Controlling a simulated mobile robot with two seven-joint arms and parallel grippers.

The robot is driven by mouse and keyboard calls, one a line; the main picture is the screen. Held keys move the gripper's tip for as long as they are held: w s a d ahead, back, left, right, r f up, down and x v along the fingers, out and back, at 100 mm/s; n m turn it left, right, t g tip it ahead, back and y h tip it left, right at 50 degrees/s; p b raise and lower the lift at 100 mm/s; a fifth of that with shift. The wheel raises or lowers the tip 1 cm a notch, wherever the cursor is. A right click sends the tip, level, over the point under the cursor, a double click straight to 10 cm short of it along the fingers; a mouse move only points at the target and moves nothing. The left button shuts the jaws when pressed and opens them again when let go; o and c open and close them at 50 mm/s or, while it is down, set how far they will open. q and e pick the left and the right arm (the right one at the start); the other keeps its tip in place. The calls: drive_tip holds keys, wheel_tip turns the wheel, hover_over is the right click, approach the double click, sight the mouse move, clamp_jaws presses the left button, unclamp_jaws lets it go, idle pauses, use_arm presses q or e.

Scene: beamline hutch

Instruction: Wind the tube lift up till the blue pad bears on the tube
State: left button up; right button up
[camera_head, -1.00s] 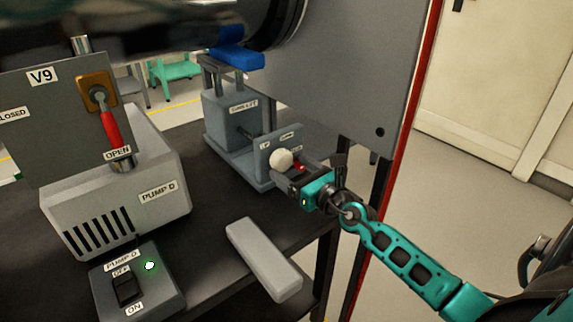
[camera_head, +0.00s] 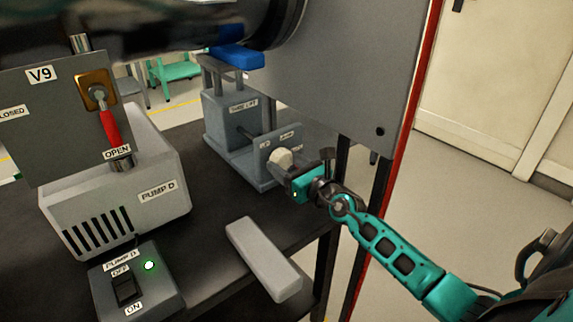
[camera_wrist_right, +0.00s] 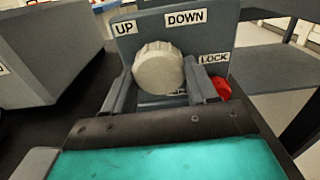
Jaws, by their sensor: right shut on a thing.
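The tube lift (camera_head: 228,118) is a grey block with a front plate, standing on the dark bench. Its blue pad (camera_head: 238,57) sits on top, just under the dark tube (camera_head: 270,18). I cannot tell whether the two touch. The pale ribbed knob (camera_wrist_right: 158,68) is on the front plate, below UP and DOWN labels; it also shows in the head view (camera_head: 280,158). My right gripper (camera_head: 289,167) is shut on the knob, one finger on each side. The red lock lever (camera_wrist_right: 221,88) is right of the knob, beside the right finger.
Pump D (camera_head: 120,195) and its switch box (camera_head: 135,287), with a green light, stand to the left. A red valve handle (camera_head: 110,125) is on the V9 panel (camera_head: 45,110). A loose grey bar (camera_head: 262,258) lies near the bench's front edge.

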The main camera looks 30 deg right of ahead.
drive_tip(key=c, duration=0.3)
drive_tip(key=shift+n+p, duration=0.35)
drive_tip(key=shift+n, duration=0.85)
drive_tip(key=shift+c, duration=0.2)
drive_tip(key=shift+d+n, duration=0.1)
drive_tip(key=shift+n, duration=0.9)
drive_tip(key=o, duration=1)
drive_tip(key=shift+o, duration=0.2)
drive_tip(key=shift+s, duration=0.15)
drive_tip(key=s, duration=1)
drive_tip(key=shift+s+d, duration=0.5)
drive_tip(key=shift+s, duration=0.8)
